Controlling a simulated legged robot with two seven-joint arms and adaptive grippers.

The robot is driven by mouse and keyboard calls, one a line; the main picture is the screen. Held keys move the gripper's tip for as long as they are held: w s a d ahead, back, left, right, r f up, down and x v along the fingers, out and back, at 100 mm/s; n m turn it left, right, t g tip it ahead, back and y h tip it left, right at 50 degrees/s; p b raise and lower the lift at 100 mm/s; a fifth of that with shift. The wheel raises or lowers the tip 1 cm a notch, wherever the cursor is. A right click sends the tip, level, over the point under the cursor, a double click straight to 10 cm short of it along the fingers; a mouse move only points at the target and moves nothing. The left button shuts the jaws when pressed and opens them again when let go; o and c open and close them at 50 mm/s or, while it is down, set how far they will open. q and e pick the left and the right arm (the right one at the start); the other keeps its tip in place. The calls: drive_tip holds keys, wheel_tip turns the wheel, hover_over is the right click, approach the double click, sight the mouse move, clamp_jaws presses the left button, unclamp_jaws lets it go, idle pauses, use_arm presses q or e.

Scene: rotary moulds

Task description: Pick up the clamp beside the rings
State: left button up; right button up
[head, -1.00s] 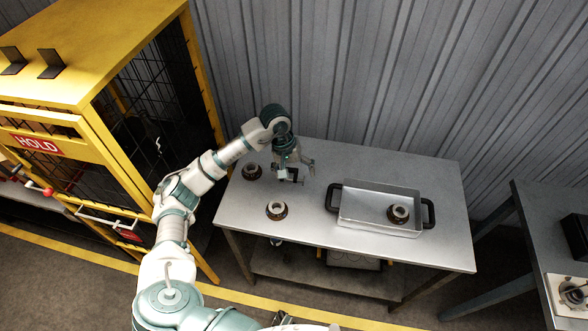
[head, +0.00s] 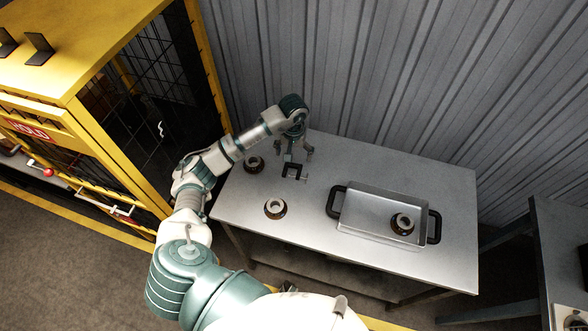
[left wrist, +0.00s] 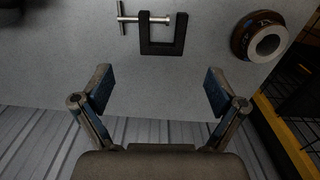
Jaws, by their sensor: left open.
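The clamp, a dark C-shaped frame with a silver screw, lies on the grey metal table in the head view (head: 293,171). It also shows in the left wrist view (left wrist: 163,47), at the top middle, beyond my fingertips. My left gripper (head: 298,155) is open and empty, just on the wall side of the clamp; it does not appear to touch it. In the left wrist view its two fingers (left wrist: 158,83) stand wide apart with bare table between them. The brown rings with pale centres lie near the clamp: one ring (head: 254,164) to its left, one ring (head: 275,208) in front. My right gripper is not seen.
A metal tray (head: 372,227) with black handles holds another ring (head: 403,223) on the right of the table (head: 325,252). A yellow cage (head: 90,55) stands at the left. A corrugated wall (head: 400,80) is behind. Another table stands at the far right.

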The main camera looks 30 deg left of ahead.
sight(292, 171)
use_arm(q)
wheel_tip(292, 171, down, 2)
drive_tip(key=shift+a+f, duration=0.1)
drive_tip(key=shift+f, duration=0.25)
drive_tip(key=f, duration=0.1)
drive_tip(key=f+p, duration=0.1)
drive_tip(key=f, duration=0.2)
drive_tip(key=shift+s+f, duration=0.2)
drive_tip(key=shift+s, duration=0.2)
drive_tip(key=shift+f, duration=0.25)
drive_tip(key=c, duration=1.5)
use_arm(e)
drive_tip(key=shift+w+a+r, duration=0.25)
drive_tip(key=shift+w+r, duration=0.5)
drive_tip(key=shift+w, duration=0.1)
